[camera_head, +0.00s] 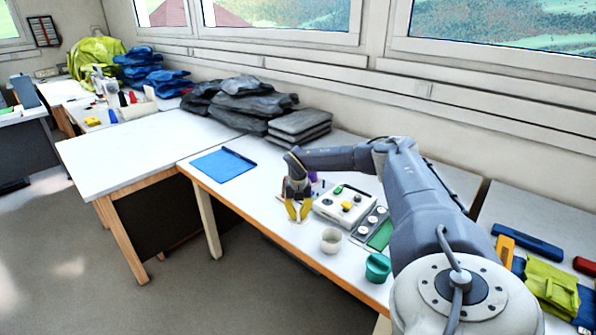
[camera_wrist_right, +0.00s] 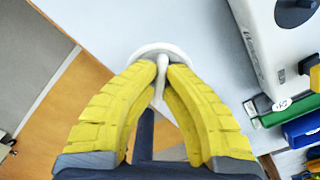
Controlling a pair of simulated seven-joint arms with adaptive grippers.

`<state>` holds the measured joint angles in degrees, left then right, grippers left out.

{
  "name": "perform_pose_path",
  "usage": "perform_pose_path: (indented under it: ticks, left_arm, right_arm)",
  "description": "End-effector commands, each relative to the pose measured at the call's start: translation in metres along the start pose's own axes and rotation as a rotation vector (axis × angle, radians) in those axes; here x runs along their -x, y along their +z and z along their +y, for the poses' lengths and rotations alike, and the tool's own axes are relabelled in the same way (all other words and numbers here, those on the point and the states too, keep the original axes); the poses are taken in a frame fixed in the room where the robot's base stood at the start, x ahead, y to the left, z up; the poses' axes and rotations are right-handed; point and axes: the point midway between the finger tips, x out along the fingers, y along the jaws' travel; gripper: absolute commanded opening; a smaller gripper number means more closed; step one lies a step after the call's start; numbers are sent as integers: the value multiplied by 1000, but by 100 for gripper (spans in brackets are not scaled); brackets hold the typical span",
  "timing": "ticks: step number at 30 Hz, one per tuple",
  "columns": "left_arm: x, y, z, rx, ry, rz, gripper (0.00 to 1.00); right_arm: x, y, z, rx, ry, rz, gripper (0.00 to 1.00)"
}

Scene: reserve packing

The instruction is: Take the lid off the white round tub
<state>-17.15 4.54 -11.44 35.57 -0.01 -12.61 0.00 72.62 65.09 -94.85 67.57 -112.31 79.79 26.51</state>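The white round tub (camera_head: 331,240) stands upright near the front edge of the white table, and its top looks open. My right gripper (camera_head: 297,214) is to the left of the tub, with its yellow fingers pointing down. In the right wrist view, the fingers (camera_wrist_right: 161,72) close on the stem of a white round lid (camera_wrist_right: 147,50). The fingers hide part of the lid. I cannot tell whether the lid touches the table. My left gripper is in neither view.
A white device (camera_head: 328,207) with knobs stands right behind the tub. A tray (camera_head: 358,238) with white round pieces and a teal cup (camera_head: 378,268) are to the tub's right. A blue mat (camera_head: 223,165) lies farther left. The table's front edge is close to my gripper.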

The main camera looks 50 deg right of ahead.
Motion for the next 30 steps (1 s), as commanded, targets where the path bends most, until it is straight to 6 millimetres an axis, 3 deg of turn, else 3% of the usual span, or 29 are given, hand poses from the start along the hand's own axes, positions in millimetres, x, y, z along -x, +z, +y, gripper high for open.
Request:
perform_pose_path:
  ticks: [11,24,25,30]
  left_arm:
    - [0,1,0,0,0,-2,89]
    - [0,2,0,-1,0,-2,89]
    - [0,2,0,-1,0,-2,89]
    - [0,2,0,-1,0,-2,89]
  right_arm:
    - [-39,-1,0,0,-2,0,0]
    - [-44,-1,0,0,-1,0,0]
    - [-44,-1,0,0,-1,0,9]
    - [-44,-1,0,0,0,0,27]
